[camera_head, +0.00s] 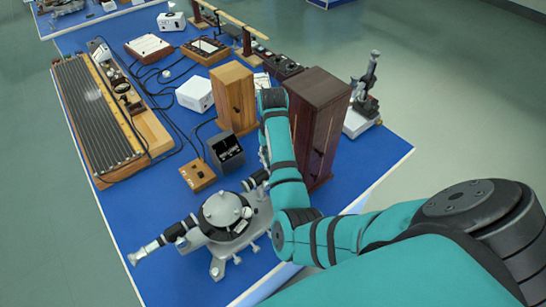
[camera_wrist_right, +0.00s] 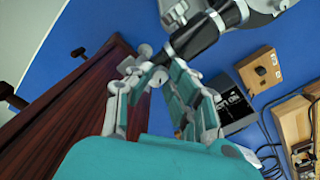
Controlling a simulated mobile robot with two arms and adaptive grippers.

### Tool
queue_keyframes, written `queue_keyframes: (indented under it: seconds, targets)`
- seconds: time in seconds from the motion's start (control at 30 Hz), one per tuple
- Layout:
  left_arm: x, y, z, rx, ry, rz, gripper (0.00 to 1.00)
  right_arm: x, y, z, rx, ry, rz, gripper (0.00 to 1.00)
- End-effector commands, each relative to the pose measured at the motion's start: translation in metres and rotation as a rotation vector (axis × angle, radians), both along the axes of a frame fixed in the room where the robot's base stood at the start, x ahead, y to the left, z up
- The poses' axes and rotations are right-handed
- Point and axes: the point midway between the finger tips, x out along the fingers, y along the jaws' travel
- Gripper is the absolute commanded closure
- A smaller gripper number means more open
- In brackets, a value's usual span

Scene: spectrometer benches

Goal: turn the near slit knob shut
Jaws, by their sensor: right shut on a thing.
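The spectrometer (camera_head: 222,215) stands at the near end of the blue bench, a grey round table with two tubes. One tube points to the lower left; the other runs up and right to my right gripper (camera_head: 264,158), which is mostly hidden by my right arm. In the right wrist view, the black tube (camera_wrist_right: 200,36) ends at the tips of my right gripper (camera_wrist_right: 153,74). The gripper is shut on a small grey round knob (camera_wrist_right: 159,77) at the tube's slit end. Another round knob (camera_wrist_right: 145,51) shows just beyond the tips. The slit opening itself is not visible.
A dark wooden cabinet (camera_head: 322,105) stands close beside my right arm; a lighter wooden cabinet (camera_head: 233,97) is behind. A black meter box (camera_head: 225,152) and a small wooden switch box (camera_head: 197,174) with cables sit near the spectrometer. A long wire board (camera_head: 95,110) lies left.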

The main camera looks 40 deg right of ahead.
Motion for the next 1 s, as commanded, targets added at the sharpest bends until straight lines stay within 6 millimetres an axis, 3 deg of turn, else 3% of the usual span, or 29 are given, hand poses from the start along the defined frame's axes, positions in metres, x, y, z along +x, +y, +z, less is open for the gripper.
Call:
queue_keyframes:
  seconds: [0.5, 1.0]
  targets:
    - [0.0000, -0.0003, -0.0002, 0.000, 0.000, -0.001, 0.53, 0.0001, -0.0006, -0.0004, -0.002, 0.000, 0.471, 1.00]
    - [-0.0003, -0.0002, -0.0002, 0.000, 0.001, -0.001, 0.53, 0.0002, 0.0003, -0.0003, 0.000, 0.000, 0.711, 1.00]
